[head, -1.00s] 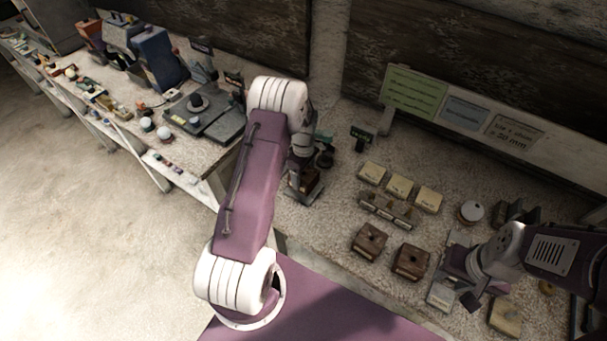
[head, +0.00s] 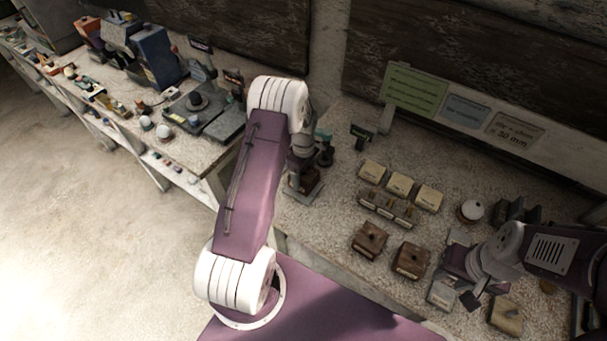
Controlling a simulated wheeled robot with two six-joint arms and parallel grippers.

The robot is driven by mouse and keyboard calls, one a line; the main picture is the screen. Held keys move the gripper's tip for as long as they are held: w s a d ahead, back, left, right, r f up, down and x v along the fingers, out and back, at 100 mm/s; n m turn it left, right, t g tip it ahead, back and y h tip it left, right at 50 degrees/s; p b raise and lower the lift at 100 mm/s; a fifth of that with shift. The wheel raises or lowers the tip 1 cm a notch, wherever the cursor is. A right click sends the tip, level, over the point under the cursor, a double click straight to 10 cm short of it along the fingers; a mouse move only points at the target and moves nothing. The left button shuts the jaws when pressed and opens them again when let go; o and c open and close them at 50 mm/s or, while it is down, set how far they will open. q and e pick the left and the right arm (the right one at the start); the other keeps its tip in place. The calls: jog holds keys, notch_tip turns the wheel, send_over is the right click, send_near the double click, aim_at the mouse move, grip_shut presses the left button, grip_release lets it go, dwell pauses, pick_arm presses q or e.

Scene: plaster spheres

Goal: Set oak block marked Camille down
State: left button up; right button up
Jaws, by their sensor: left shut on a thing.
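My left gripper (head: 303,188) hangs over the near left edge of the right-hand worktop, partly hidden by its own purple and white arm. It is shut on a dark brown wooden block (head: 309,180), low at the worktop. I cannot read a name on this block, nor tell whether it touches the surface. Two similar brown blocks, one on the left (head: 369,240) and one on the right (head: 410,260), stand to the right on the worktop. My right gripper (head: 462,290) is low at the right; its finger gap is unclear.
Several cream blocks (head: 400,185) stand in a row behind a wooden rack (head: 388,208). A white sphere (head: 471,210) sits on a stand to their right. Worktop around the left gripper's right side is clear.

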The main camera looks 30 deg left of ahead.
pick_arm(q)
jog(key=shift+f+b, duration=0.6)
jog(key=shift+f, duration=0.35)
jog(key=o, duration=1.8)
jog(key=shift+r+p, duration=1.65)
jog(key=shift+r, duration=0.45)
jog(key=shift+d+f, duration=0.1)
